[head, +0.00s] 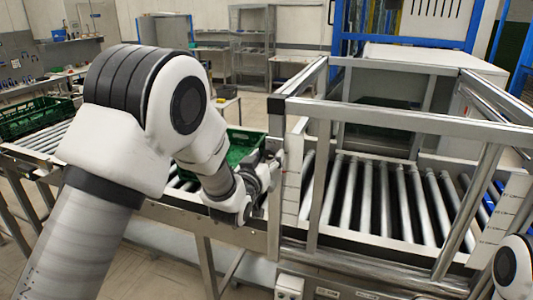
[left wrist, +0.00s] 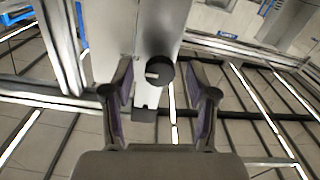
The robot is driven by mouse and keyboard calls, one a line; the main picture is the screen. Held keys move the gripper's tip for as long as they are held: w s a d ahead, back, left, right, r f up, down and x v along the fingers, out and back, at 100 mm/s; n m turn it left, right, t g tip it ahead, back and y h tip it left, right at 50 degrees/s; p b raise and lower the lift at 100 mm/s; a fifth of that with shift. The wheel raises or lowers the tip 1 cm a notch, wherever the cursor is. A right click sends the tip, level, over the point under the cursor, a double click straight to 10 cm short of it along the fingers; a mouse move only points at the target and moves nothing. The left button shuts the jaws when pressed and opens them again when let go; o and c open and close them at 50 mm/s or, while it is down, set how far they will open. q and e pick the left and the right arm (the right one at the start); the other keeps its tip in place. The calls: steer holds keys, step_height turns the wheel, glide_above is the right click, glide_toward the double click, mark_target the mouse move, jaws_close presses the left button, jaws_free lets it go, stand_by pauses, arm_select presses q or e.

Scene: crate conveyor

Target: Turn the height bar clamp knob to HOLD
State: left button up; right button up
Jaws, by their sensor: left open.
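The clamp knob (left wrist: 161,70) is a round black knob with a short white mark on its left side, on a grey metal post (left wrist: 158,30) in the left wrist view. My left gripper (left wrist: 161,82) is open, with one finger on each side of the knob and a gap showing to both. I cannot tell how deep the knob sits between the fingers. In the head view my left gripper (head: 266,172) is beside the upright post of the metal frame, and the knob is hidden. No HOLD label is readable. My right gripper is out of view.
The metal guard frame (head: 400,118) stands over a roller conveyor (head: 385,200) on the right. A green crate (head: 240,145) is behind my left wrist, and another green crate (head: 35,115) is at the far left. Frame rails are close to my left gripper.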

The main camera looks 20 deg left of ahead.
arm_select(q)
steer(key=shift+c, duration=0.4)
jaws_close()
steer(key=shift+f+n+b, duration=0.2)
steer(key=shift+n+b, duration=1.35)
steer(key=shift+n, duration=0.15)
steer(key=n+b, duration=0.3)
steer(key=n, duration=0.1)
steer(key=shift+d+n, duration=0.1)
steer(key=shift+n, duration=0.2)
steer(key=n+b, duration=0.2)
steer(key=n, duration=0.3)
steer(key=shift+r+b, duration=0.1)
steer(key=shift+b, duration=0.25)
steer(key=n+b, duration=0.1)
steer(key=n, duration=0.3)
steer(key=shift+r+n+b, duration=0.1)
steer(key=shift+n+b, duration=0.2)
steer(key=shift+n, duration=0.1)
